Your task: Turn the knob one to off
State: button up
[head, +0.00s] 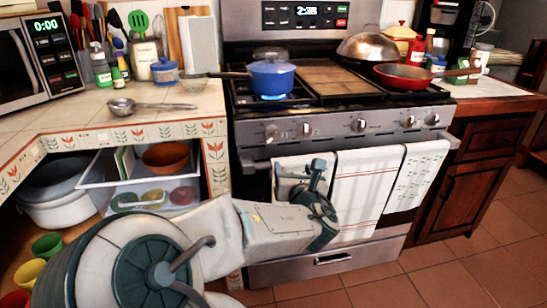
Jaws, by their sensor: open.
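The stove's front panel carries a row of several silver knobs. The leftmost knob (271,132) and the second knob (305,129) sit close together at the left. A middle knob (358,125) and two more at the right (407,121) follow. A blue flame (270,97) shows under the blue pot (271,76) on the left front burner. No labels are readable, so I cannot tell which knob is knob one. My gripper (312,172) is open, in front of the oven door towels, below the knobs and apart from them. The arm partly hides the oven door.
A red pan (402,75) and a domed metal lid (362,45) sit on the stove's right side. White towels (367,190) hang from the oven handle. A ladle (123,106) lies on the left counter. Open shelves with bowls (166,157) stand left of the stove. Floor at right is clear.

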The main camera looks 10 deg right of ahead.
aim_at(273, 138)
jog(key=w+n+p, duration=0.1)
jog(key=w+p, duration=0.1)
jog(key=w, duration=0.2)
jog(key=w+a+r+n+y+p, duration=0.1)
jog(key=w+p, duration=0.1)
jog(key=w, duration=0.3)
jog(key=w+a+r+t+p, duration=0.1)
jog(key=w+p, duration=0.1)
jog(key=w, duration=0.2)
jog(key=shift+w+a+n+p, duration=0.2)
jog(key=shift+n+p, duration=0.1)
jog(key=shift+n, duration=0.1)
dwell(0.3)
jog(key=c, duration=1)
